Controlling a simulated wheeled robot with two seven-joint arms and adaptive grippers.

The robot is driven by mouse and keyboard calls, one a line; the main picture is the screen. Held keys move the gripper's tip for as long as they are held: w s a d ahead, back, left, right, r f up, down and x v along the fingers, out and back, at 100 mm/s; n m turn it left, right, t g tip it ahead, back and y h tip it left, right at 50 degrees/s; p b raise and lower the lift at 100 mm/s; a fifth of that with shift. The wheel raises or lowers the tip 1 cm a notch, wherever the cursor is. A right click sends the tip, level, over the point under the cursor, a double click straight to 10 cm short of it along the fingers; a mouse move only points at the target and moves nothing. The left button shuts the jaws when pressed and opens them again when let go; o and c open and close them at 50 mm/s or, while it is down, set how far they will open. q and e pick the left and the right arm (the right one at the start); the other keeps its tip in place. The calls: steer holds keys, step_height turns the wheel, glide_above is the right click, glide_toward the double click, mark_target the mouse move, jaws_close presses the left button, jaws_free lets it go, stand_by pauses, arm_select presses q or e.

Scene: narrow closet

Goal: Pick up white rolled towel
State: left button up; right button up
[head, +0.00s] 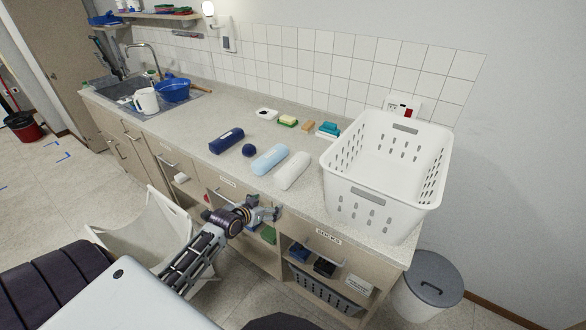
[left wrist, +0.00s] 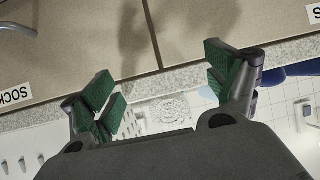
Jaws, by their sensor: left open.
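The white rolled towel (head: 293,170) lies on the countertop (head: 222,172) in the head view, between a light blue rolled towel (head: 269,159) and the white laundry basket (head: 345,205). My left gripper (head: 265,213) is in front of the counter's front edge, nearer to me than the towel and apart from it. In the left wrist view my left gripper (left wrist: 162,86) is open and empty, its green-padded fingers spread. A pale round shape beyond the counter edge shows between the fingers there; I cannot tell for sure that it is the towel's end. My right gripper is not in view.
A dark blue roll (head: 226,140) and a dark ball (head: 249,150) lie left of the towels. Sponges (head: 288,121) and a teal stack (head: 328,129) are behind. Drawers and open shelves are below the counter. A grey-lidded bin (head: 433,275) stands at the right.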

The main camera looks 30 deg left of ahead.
arm_select(q)
step_height(320, 180, up, 11)
steer(key=w+t, duration=0.1)
steer(key=shift+d+m+t+h+p, duration=0.3)
steer(key=shift+d+p, duration=0.1)
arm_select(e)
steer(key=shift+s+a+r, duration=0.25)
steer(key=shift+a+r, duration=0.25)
arm_select(q)
steer(key=shift+w, duration=0.15)
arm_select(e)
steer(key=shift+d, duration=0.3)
arm_select(q)
steer(key=shift+w, duration=0.1)
